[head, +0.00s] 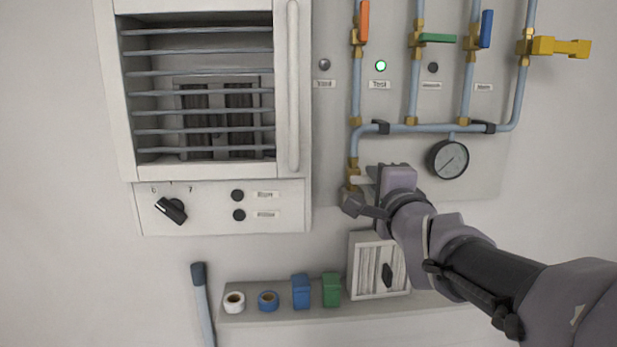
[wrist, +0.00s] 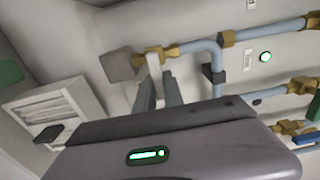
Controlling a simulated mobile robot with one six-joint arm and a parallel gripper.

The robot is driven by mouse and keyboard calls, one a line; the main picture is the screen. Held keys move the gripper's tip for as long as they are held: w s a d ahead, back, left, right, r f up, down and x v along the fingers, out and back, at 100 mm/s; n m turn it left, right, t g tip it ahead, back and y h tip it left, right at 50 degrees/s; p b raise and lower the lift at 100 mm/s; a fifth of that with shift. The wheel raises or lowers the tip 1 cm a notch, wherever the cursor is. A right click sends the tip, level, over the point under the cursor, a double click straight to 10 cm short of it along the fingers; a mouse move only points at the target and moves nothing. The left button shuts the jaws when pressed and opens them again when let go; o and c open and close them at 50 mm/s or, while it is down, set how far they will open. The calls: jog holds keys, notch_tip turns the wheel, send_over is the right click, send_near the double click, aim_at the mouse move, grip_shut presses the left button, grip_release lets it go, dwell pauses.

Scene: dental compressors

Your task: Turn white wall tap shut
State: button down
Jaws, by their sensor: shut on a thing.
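The white wall tap (head: 360,180) sits on the brass fitting (head: 353,165) at the lower end of the left blue pipe. Its white lever also shows in the wrist view (wrist: 154,64), between the tips of my fingers. In the head view the lever seems to point right, across the vertical pipe, but my gripper partly covers it. My gripper (head: 370,179) is shut on the lever, and in the wrist view its two fingers (wrist: 160,88) lie on either side of it.
Orange (head: 365,22), green (head: 438,38), blue (head: 486,29) and yellow (head: 560,47) tap handles are higher on the pipes. A gauge (head: 447,159) hangs right of my gripper. A small cabinet (head: 365,290) and a shelf (head: 250,316) with tape rolls are below.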

dwell(0.4)
jog(key=c, duration=1.4)
grip_release()
jog(key=shift+c, duration=0.2)
jog(key=s+p, duration=0.4)
jog(key=s, duration=1.3)
jog(key=shift+s, duration=0.2)
